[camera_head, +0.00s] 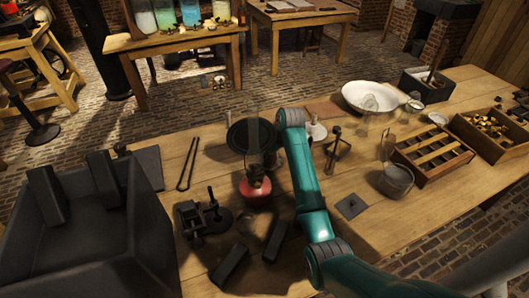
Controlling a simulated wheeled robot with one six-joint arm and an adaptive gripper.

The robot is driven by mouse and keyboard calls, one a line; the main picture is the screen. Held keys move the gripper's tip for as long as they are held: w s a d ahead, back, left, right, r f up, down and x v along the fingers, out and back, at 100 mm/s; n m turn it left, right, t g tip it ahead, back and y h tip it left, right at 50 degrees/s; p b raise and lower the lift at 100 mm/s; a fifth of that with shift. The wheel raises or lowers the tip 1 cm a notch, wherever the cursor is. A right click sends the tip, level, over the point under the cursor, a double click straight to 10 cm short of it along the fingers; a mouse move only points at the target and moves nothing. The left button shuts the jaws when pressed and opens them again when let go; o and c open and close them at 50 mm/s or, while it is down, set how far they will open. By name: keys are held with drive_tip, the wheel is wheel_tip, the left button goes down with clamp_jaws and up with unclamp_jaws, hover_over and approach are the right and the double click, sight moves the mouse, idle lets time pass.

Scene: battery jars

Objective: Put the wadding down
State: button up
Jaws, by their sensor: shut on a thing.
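My teal arm reaches over the wooden table from the lower right, and its upper joint is beside a clear glass chimney. I cannot make out any wadding in a grip or on the table. A pale thing (370,103) lies in the white bowl (352,88) at the back, too small to identify. An oil lamp with a red base (256,197) stands just left of the arm, and a round dark plate (238,136) lies behind it.
A large black bin (75,240) with dark blocks fills the left. Long tongs (187,163), a dark clamp-like tool (200,216) and dark blocks (230,262) lie near the lamp. Wooden crates (432,158), a glass jar (397,178) and a small dark plate (351,206) are at right.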

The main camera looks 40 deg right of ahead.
drive_tip(key=shift+f, duration=0.1)
drive_tip(key=o, duration=1.1)
drive_tip(key=v, duration=1.2)
